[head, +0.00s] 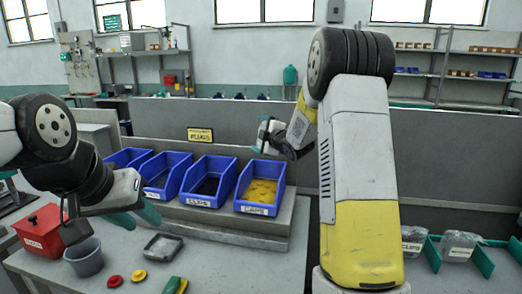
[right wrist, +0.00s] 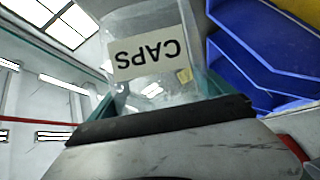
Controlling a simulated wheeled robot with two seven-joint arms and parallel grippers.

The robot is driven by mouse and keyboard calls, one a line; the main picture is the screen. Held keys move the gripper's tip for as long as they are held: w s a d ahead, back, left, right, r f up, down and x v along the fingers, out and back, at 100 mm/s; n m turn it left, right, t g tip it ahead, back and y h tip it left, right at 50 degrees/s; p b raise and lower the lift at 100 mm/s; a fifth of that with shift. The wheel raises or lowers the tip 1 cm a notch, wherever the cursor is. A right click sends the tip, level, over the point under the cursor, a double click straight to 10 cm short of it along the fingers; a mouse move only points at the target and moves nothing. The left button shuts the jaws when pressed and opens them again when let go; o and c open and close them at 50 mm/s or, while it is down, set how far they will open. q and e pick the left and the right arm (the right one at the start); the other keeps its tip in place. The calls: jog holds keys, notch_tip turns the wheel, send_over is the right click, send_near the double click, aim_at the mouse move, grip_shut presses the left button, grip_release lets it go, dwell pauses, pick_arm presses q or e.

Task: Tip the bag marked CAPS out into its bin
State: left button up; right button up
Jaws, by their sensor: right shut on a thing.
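My right gripper (head: 264,134) is raised behind and above the CAPS bin (head: 257,209). In the right wrist view it is shut on a clear bag (right wrist: 165,82) whose CAPS label (right wrist: 147,53) appears upside down. The bag looks nearly empty, with a small yellow piece showing at one side. In the head view the bag is hard to make out at the gripper. The blue CAPS bin holds many yellow pieces. My left gripper (head: 136,216) is over the table at the left, with its teal fingers apart and nothing between them.
More blue bins, one marked CLIPS (head: 199,202), stand left of the CAPS bin on a grey ledge. A red box (head: 40,232), a grey cup (head: 85,260) and a square tray (head: 162,247) are near my left gripper. Clear bags (head: 460,244) stand in teal holders at right.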

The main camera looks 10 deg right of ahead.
aim_at(260, 124)
jog(key=shift+d+r+m+g, duration=0.2)
jog(key=shift+r+m+g, duration=0.25)
jog(key=shift+m, duration=0.35)
jog(key=shift+a+r+m+g+y, duration=0.15)
jog(key=shift+m+g+y, duration=0.25)
jog(key=shift+m, duration=0.4)
jog(key=shift+r+m+g, duration=0.35)
jog(key=shift+m+g, duration=0.1)
jog(key=shift+m, duration=0.35)
jog(key=shift+r+m+g+y, duration=0.25)
jog(key=shift+m+g+y, duration=0.35)
jog(key=shift+m, duration=0.3)
jog(key=m, duration=0.1)
jog(key=r+m+g+y, duration=0.1)
jog(key=m, duration=0.1)
jog(key=shift+r+y, duration=0.1)
jog(key=shift+y, duration=0.2)
jog(key=shift+s, duration=0.1)
